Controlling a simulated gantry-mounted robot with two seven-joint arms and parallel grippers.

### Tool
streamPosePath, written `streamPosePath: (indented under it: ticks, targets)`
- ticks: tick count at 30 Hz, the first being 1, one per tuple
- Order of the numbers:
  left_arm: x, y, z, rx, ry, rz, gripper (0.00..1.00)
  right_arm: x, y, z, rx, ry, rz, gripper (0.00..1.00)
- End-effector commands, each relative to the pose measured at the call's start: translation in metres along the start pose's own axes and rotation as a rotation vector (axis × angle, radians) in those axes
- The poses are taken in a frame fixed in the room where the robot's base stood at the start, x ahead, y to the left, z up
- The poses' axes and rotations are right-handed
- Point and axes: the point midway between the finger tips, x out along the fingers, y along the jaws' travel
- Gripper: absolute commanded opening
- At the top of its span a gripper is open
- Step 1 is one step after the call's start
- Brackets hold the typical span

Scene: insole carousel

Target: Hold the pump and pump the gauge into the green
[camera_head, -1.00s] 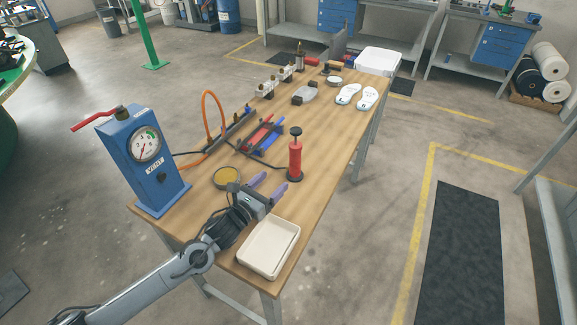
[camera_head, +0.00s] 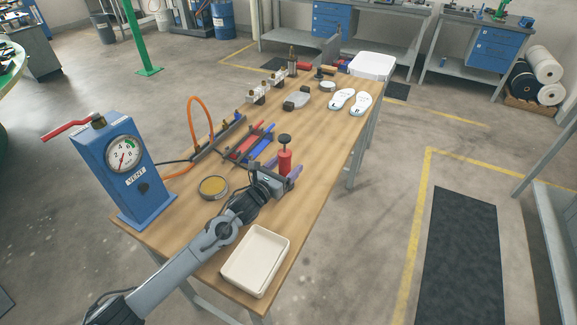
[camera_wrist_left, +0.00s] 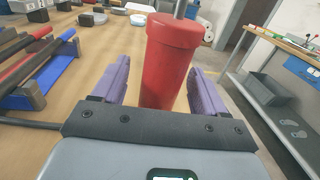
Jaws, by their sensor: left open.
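The red hand pump (camera_head: 285,161) with a black knob stands upright on the wooden table. My left gripper (camera_head: 282,174) is at the pump's lower body, its purple fingers open on either side. In the left wrist view the red pump cylinder (camera_wrist_left: 170,65) stands between the two fingers, with a gap visible at the right finger; contact on the left is hard to tell. The round gauge (camera_head: 124,154) is on a blue box marked VENT (camera_head: 136,178), with a green band at its upper right. Its needle is too small to read surely. My right gripper is out of view.
A white tray (camera_head: 229,279) lies at the near table end, beside my left arm. A round yellow tin (camera_head: 213,188) sits left of the gripper. A rack with red and blue bars (camera_head: 250,146) and an orange hose (camera_head: 190,118) lie behind.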

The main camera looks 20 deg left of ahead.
Motion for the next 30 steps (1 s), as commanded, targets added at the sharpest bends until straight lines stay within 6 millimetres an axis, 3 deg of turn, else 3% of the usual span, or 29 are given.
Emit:
streamPosePath:
  ticks: [6,16,29,30]
  targets:
    - [0.014,0.000,-0.001,-0.001,0.001,0.000,0.73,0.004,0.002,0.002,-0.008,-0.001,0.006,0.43]
    - [0.017,-0.001,0.000,-0.001,0.001,-0.001,0.73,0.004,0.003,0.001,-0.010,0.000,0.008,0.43]
    - [0.016,-0.001,0.000,0.000,0.001,-0.001,0.08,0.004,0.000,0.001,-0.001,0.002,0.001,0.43]
    - [0.016,-0.001,0.000,-0.001,0.001,-0.001,0.53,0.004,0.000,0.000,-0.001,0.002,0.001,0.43]
